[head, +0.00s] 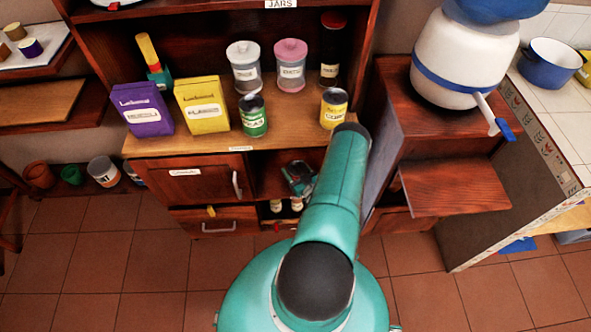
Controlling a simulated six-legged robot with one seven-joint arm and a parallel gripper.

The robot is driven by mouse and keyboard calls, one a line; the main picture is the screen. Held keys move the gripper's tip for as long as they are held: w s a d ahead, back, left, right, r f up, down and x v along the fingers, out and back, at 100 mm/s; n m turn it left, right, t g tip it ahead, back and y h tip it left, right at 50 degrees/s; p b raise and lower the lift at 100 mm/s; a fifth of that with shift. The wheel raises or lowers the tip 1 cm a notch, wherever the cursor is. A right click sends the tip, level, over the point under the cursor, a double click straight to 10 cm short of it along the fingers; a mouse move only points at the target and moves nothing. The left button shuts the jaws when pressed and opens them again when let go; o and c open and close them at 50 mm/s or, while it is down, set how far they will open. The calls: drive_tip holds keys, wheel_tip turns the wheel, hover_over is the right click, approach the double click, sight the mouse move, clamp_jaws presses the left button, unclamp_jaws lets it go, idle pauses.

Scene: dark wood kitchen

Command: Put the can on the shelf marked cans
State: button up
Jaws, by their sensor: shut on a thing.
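My gripper (298,180) is small and partly in shadow at the open lower compartment of the cabinet. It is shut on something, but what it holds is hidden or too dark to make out. A green can (254,118), its label seeming to read peas, stands upright on the wooden counter shelf. A yellow can (333,110), its label seeming to read corn, stands upright to its right, just behind my arm's elbow. A small label (241,148) on that shelf's front edge is too small to read. The upper shelf has a label reading JARS (282,4).
Purple (142,108) and yellow boxes (202,105) stand left of the cans. Several jars (290,66) stand behind. Small items (275,206) sit below my gripper. A hinged wooden leaf (453,187) juts out at the right. The tiled floor (120,260) is clear at the front left.

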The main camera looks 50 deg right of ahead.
drive_tip(key=o, duration=1.3)
drive_tip(key=shift+f, duration=0.1)
drive_tip(key=shift+o, duration=0.2)
drive_tip(key=shift+s+a, duration=0.1)
drive_tip(key=shift+s, duration=0.15)
drive_tip(key=v, duration=1.1)
drive_tip(key=shift+s, duration=0.2)
